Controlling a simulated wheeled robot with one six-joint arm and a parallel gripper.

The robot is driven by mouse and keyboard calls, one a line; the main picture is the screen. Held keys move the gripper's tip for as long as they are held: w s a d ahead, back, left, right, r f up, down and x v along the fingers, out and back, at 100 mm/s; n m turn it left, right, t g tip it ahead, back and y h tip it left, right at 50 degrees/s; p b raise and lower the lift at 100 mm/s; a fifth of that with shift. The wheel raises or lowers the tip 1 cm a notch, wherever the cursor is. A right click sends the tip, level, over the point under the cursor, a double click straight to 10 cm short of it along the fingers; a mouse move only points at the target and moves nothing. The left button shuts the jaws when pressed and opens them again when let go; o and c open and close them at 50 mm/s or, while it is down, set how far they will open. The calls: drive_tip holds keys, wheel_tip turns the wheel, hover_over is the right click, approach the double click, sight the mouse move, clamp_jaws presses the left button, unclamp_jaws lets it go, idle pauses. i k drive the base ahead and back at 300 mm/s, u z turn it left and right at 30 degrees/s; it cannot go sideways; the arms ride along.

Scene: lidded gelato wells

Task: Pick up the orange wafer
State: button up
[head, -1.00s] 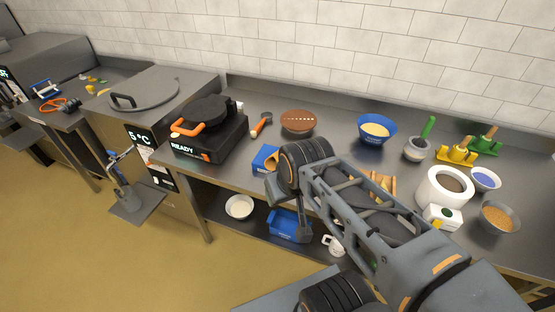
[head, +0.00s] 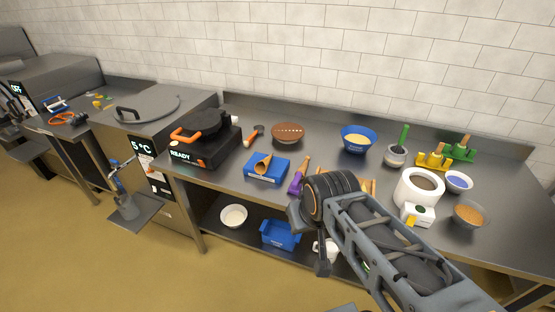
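An orange-brown, cone-shaped piece (head: 263,164), which looks like the wafer, lies on a blue box-like holder (head: 270,178) near the counter's front edge. Further orange-tan pieces (head: 371,187) show behind my arm, mostly hidden, and I cannot tell what they are. My gripper (head: 311,240) is in front of the counter, to the right of and below the blue holder and apart from it. I see nothing held in it, but its fingers are too unclear to tell open from shut.
A purple tool with a wooden part (head: 298,182) lies between the holder and my arm. A black waffle iron (head: 207,140) with orange handles stands left. Bowls, including a blue one (head: 356,139), and a white tub (head: 418,187) fill the right. A shelf below holds a blue bin (head: 281,235).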

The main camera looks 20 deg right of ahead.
sight(261, 168)
drive_tip(key=u, duration=0.05)
drive_tip(key=i, duration=0.9)
drive_tip(key=u, duration=0.8)
